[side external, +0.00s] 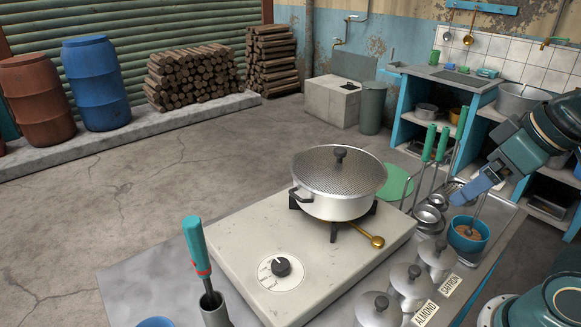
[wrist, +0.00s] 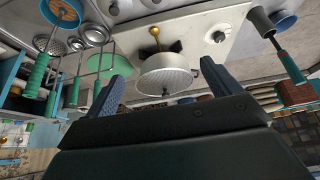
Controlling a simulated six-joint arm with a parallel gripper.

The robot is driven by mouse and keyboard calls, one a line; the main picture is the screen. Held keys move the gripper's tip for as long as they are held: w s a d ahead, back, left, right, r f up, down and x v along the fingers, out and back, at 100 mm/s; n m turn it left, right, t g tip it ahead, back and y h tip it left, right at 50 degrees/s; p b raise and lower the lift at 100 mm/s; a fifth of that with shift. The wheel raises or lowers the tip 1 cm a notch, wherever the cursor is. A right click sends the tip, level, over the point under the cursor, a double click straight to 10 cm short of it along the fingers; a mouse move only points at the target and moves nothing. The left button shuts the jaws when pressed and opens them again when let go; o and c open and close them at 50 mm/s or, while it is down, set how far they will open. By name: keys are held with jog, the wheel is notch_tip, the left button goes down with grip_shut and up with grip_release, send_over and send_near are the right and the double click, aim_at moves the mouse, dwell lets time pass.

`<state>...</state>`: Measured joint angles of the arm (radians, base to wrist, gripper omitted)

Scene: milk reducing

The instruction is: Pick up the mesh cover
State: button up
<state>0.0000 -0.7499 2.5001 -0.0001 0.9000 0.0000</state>
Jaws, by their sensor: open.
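The mesh cover (side external: 340,168) is a round silver perforated lid with a dark knob. In the side view it lies flat on top of a white pot (side external: 338,208) on the burner.
The pot stands on a pale stove (side external: 235,245) with a knob. A teal-handled tool (side external: 196,246) stands front left.

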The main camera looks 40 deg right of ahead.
jog(key=shift+o, duration=0.4)
jog(key=w+r+m+g, duration=0.1)
jog(key=w+r+m, duration=0.25)
jog(key=w, duration=0.35)
jog(key=w+r+m+g, duration=0.2)
jog(key=w+r+m, duration=0.15)
jog(key=w, duration=0.35)
jog(key=m+g, duration=0.3)
jog(key=m, duration=0.4)
send_over(341, 149)
notch_tip(341, 149, down, 4)
jog(key=shift+a+r, duration=0.1)
jog(key=shift+f, duration=4.3)
